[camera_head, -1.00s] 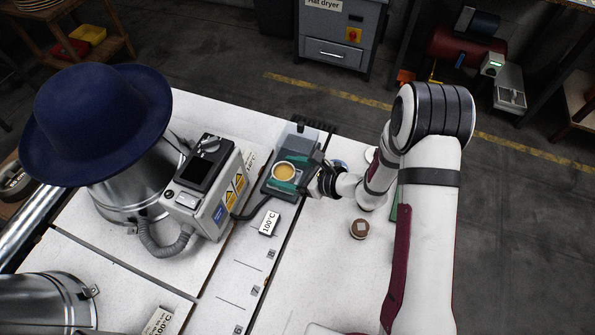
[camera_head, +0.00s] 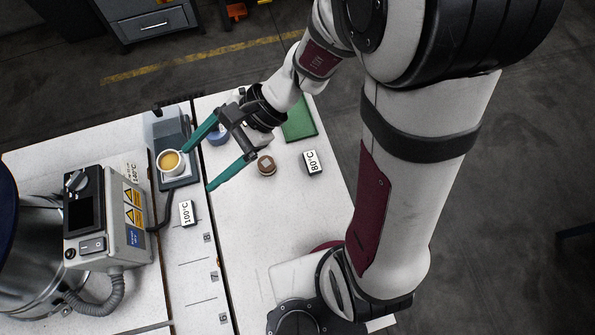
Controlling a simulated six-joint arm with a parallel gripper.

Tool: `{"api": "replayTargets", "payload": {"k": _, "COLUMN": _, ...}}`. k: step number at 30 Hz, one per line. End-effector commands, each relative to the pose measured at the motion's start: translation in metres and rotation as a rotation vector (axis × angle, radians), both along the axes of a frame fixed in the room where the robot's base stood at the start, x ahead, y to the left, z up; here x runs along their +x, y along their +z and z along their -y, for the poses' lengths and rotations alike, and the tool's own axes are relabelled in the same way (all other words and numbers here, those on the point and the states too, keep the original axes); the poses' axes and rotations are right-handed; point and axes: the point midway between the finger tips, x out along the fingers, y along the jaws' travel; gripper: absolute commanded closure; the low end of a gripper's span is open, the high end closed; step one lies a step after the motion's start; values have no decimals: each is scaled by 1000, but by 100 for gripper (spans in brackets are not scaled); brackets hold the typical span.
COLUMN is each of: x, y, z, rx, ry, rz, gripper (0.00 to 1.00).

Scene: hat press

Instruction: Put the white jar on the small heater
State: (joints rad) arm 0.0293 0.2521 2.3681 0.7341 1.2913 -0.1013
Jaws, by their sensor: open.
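The white jar (camera_head: 171,165), open at the top with yellow-orange contents, stands upright on the small heater (camera_head: 184,136), a dark-grey plate unit near the table's back edge. My gripper (camera_head: 207,162) is open, with its two teal fingers spread wide. One fingertip is close to the jar's right side in the picture; I cannot tell whether it touches. The other fingertip is over the table, lower and to the right. Nothing is between the fingers.
A control box (camera_head: 105,220) with a hose stands left of the heater. A 100°C label block (camera_head: 187,213) and an 80°C block (camera_head: 312,162) stand on the table. A small brown-topped container (camera_head: 266,165) and green pad (camera_head: 299,122) lie near my gripper.

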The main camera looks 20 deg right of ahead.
Motion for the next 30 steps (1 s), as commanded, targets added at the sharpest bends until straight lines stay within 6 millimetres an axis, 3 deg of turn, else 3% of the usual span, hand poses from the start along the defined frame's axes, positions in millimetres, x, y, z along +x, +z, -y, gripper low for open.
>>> {"api": "replayTargets", "payload": {"k": 1, "x": -27, "y": 18, "z": 13, "rx": -82, "ry": 123, "rz": 95, "gripper": 17}}
{"api": "replayTargets", "payload": {"k": 4, "x": -77, "y": 32, "z": 56, "rx": -304, "ry": 346, "rz": 249, "gripper": 17}}
{"api": "replayTargets", "payload": {"k": 6, "x": -98, "y": 35, "z": 87, "rx": -457, "ry": 447, "rz": 330, "gripper": 17}}
{"api": "replayTargets", "payload": {"k": 10, "x": -115, "y": 37, "z": 127, "rx": -647, "ry": 535, "rz": 412, "gripper": 17}}
{"api": "replayTargets", "payload": {"k": 14, "x": -118, "y": 38, "z": 137, "rx": -697, "ry": 555, "rz": 427, "gripper": 17}}
{"api": "replayTargets", "payload": {"k": 30, "x": -117, "y": 38, "z": 136, "rx": -693, "ry": 555, "rz": 427, "gripper": 17}}
